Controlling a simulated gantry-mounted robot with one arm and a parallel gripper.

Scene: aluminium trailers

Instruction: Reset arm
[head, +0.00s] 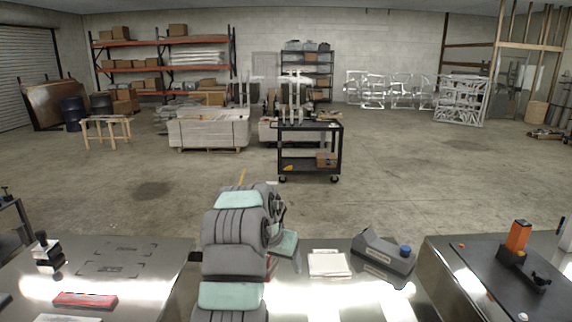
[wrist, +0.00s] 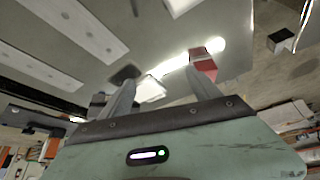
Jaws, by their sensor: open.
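My arm (head: 235,245), grey with pale green covers, rises at the bottom centre of the head view, folded over the metal tables. Its gripper end is not clearly seen there. In the wrist view my gripper (wrist: 160,78) is open, its two grey fingers apart with nothing held between them. A red object (wrist: 205,68) shows by the tip of the right finger, and a small white item (wrist: 150,88) shows between the fingers. I cannot tell how far beyond the fingertips they are.
On the left table lie a red bar (head: 85,300) and a black-handled tool (head: 43,245). The middle table has a white pad (head: 328,264) and a grey device with a blue knob (head: 384,252). An orange device (head: 518,238) stands right. A black cart (head: 310,150) stands beyond on open floor.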

